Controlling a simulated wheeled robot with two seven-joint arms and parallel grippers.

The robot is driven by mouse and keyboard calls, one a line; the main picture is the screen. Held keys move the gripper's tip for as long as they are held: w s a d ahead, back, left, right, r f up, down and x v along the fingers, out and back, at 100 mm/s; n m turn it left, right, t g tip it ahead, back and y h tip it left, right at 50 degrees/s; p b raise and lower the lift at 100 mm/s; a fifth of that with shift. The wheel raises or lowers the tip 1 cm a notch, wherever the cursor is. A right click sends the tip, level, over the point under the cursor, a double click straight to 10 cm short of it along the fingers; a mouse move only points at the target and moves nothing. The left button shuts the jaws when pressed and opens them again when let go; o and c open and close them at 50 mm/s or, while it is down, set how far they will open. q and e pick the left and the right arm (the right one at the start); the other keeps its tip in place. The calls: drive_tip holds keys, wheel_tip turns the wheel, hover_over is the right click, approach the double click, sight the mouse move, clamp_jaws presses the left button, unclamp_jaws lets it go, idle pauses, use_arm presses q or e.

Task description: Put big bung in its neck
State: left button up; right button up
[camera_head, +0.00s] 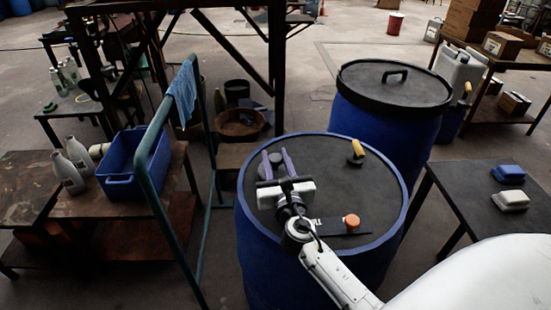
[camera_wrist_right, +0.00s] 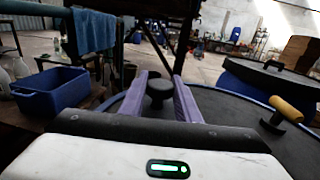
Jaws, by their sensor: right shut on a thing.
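My right gripper (camera_head: 277,163) is over the left part of the near blue vat's black top (camera_head: 320,180). Its purple fingers are shut on a dark bung (camera_head: 275,158) with a round, knob-like head. The bung also shows between the fingers in the right wrist view (camera_wrist_right: 159,88). I cannot tell whether its lower end is in a neck, as the gripper and the view angle hide it. A yellow-handled black fitting (camera_head: 356,153) stands on the vat top at the back right. An orange cap (camera_head: 351,221) sits on a dark strip at the front. My left gripper is not in view.
A second blue vat with a handled black lid (camera_head: 394,84) stands behind right. A green rail (camera_head: 160,135) with a blue cloth (camera_head: 183,91) is at the left, near a blue bin (camera_head: 133,165). A dark table (camera_head: 490,225) at right holds two small blocks.

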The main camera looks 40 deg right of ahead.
drive_tip(key=o, duration=1)
drive_tip(key=shift+f, duration=0.1)
drive_tip(key=shift+o, duration=0.2)
drive_tip(key=shift+r+p, duration=0.35)
drive_tip(key=shift+r, duration=0.1)
drive_tip(key=b+v, duration=0.1)
drive_tip(key=v, duration=1.1)
